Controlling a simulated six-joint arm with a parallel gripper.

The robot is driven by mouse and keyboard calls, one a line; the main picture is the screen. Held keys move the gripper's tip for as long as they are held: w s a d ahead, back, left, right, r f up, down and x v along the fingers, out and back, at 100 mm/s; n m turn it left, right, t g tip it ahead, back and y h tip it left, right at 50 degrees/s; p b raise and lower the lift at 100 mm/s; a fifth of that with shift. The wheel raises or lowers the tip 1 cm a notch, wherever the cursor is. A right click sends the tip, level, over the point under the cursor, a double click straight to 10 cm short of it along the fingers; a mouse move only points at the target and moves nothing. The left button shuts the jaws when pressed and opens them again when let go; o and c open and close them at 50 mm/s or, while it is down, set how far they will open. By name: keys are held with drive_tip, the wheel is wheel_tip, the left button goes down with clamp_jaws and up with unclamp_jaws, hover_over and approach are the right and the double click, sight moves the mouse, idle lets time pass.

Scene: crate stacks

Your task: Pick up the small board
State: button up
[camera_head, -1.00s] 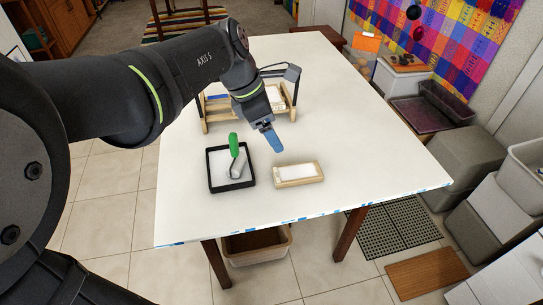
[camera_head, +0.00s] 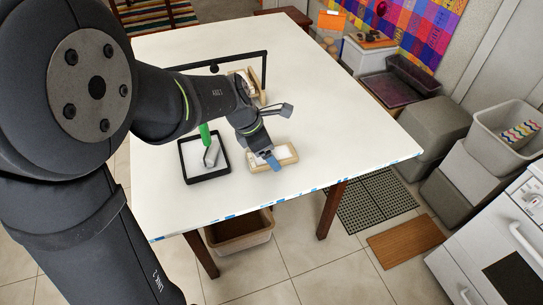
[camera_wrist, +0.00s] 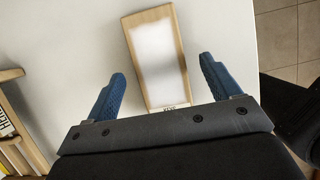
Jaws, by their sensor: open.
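The small board (camera_head: 287,154) is a pale wooden piece with a white panel on top. It lies flat on the white table, and my arm partly hides it in the head view. In the wrist view the board (camera_wrist: 180,45) stands lengthwise ahead of my gripper, its near end between the blue fingers. My gripper (camera_head: 273,161) is open, over or beside the board. In the wrist view my gripper (camera_wrist: 160,72) has a finger on each side, with a gap to the board; nothing is held. The height above the board is hard to tell.
A black tray (camera_head: 205,180) with a green-handled roller (camera_head: 206,134) lies just left of the board. A wooden frame (camera_head: 262,92) stands behind, partly hidden by my arm; wooden parts (camera_wrist: 10,75) show at left in the wrist view. The table's (camera_head: 360,130) right side is clear.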

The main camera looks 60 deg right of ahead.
drive_tip(key=shift+s+d+f, duration=0.2)
drive_tip(key=shift+f, duration=0.45)
drive_tip(key=c, duration=1.1)
drive_tip(key=shift+r, duration=0.1)
